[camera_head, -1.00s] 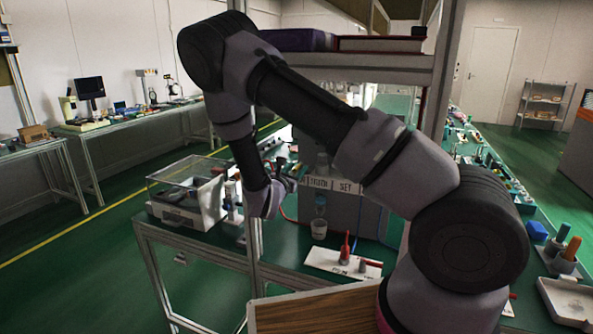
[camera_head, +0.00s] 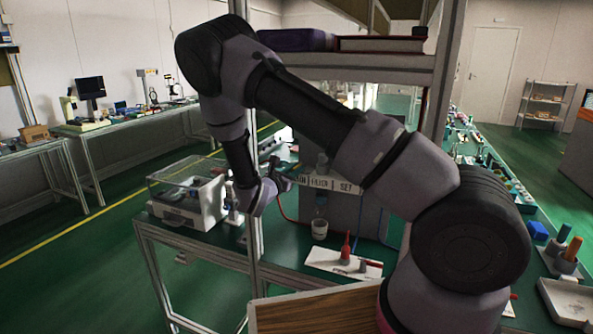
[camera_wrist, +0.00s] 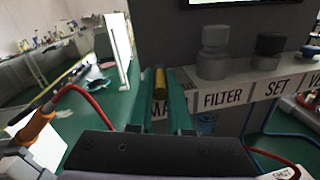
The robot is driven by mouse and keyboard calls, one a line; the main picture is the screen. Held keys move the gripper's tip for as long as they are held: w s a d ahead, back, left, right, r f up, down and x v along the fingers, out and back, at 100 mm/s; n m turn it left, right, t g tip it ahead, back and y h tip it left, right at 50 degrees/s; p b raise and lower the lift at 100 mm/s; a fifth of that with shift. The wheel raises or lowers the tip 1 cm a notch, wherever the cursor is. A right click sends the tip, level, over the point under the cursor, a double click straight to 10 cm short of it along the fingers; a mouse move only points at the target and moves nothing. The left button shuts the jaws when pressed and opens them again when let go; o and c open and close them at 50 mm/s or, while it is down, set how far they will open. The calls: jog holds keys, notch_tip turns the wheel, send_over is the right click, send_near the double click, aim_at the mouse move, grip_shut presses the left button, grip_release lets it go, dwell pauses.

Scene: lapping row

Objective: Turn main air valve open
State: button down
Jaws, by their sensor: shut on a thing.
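The main air valve's yellow handle (camera_wrist: 160,84) stands upright in the wrist view, at the left end of the labelled strip. My gripper (camera_wrist: 160,98) has its two greenish fingers on either side of this handle and is shut on it. The fingers cover part of the label beginning "MA" (camera_wrist: 157,113). In the head view my gripper (camera_head: 284,181) is at the left end of the label strip (camera_head: 333,184), and the handle cannot be made out there.
Right of the valve are a grey filter knob (camera_wrist: 213,52) and a dark set knob (camera_wrist: 268,50). A red hose (camera_wrist: 98,112) curves on the left. A clear-lidded box (camera_head: 188,195) stands left of my wrist. A shelf (camera_head: 350,62) hangs above.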

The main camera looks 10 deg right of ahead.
jog(key=c, duration=0.8)
grip_release()
jog(key=shift+c, duration=0.2)
notch_tip(320, 180, up, 10)
jog(key=shift+r, duration=0.1)
